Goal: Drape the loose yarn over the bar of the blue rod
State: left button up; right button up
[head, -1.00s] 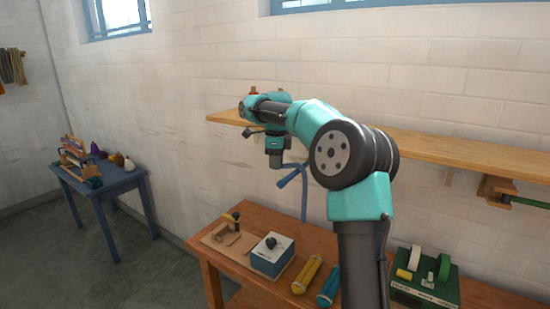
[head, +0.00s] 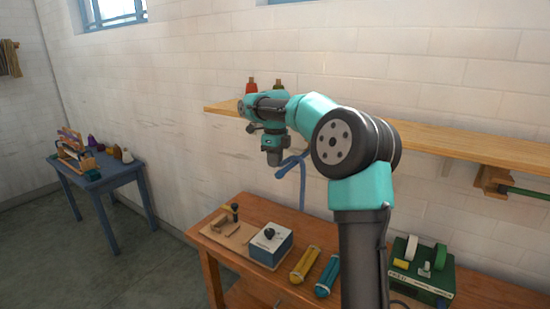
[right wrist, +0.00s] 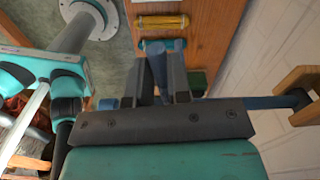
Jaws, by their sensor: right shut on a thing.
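My right gripper (head: 272,158) is high by the wall, below the shelf, pointing down. In the right wrist view its jaws (right wrist: 158,78) are shut on a blue strand, the loose yarn (right wrist: 157,62). The blue rod (right wrist: 258,102) runs from a wooden bracket (right wrist: 301,94) on the right and passes behind the gripper body. In the head view the blue rod (head: 291,165) slants beside the gripper, and a blue strand (head: 303,188) hangs by it. I cannot tell whether the yarn rests on the bar. My left gripper is in neither view.
The wooden shelf (head: 440,140) carries small bottles (head: 279,86). A green rod (head: 530,193) sticks out at the far right. The wooden table (head: 237,199) below holds a blue box (head: 270,247), yellow (head: 305,263) and teal skeins (head: 328,275), and a green box (head: 422,270). A blue table (head: 118,175) stands left.

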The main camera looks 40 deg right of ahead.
notch_tip(320, 180, down, 9)
dwell(0.7)
jog(key=shift+f, duration=0.1)
dwell(0.5)
jog(key=o, duration=1.8)
jog(key=shift+c, duration=0.2)
jog(key=shift+r, duration=2.8)
jog(key=shift+r, duration=0.1)
notch_tip(320, 180, up, 17)
